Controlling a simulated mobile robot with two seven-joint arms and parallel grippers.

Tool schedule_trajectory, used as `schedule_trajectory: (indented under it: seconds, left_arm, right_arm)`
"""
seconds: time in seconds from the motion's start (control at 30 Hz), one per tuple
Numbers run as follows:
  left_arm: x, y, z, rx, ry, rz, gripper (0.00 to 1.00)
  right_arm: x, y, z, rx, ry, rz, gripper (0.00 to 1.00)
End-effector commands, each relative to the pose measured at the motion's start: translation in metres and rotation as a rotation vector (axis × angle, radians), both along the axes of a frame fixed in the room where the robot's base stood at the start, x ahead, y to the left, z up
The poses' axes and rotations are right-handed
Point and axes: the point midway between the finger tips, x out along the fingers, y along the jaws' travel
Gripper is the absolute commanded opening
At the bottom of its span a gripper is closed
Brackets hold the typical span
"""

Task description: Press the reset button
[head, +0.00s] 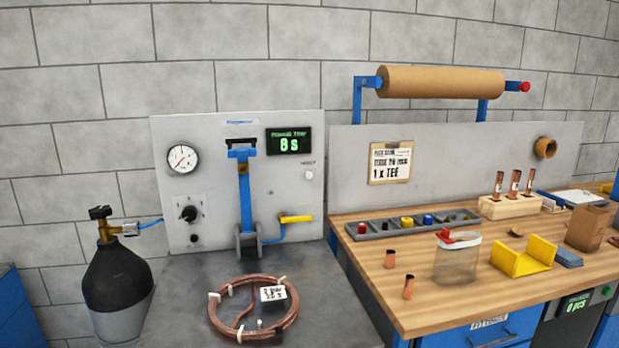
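The reset button (309,174) is a small pale round button on the grey upright panel (220,150). It sits below a tiny label that seems to read RESET, right of the blue clamp lever (245,190) and below the dark display (289,141). Nothing covers or touches the button. Neither of my grippers is in view.
A coiled copper tube (290,312) lies on the grey bench below the panel. A yellow-handled valve (296,218) sticks out under the button. A black gas cylinder (118,280) stands left. The wooden bench (345,222) at right holds copper pieces and trays.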

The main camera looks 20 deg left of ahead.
Motion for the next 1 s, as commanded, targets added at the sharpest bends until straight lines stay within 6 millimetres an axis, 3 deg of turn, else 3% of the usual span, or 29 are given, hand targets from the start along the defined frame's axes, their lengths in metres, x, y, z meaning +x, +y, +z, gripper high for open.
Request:
schedule_trajectory:
  seconds: [0.3,1.0]
  left_arm:
    - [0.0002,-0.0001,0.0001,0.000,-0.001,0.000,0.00]
    - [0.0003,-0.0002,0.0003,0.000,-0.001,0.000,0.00]
  right_arm:
    - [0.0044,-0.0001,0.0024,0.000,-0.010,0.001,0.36]
    - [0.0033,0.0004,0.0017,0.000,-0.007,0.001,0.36]
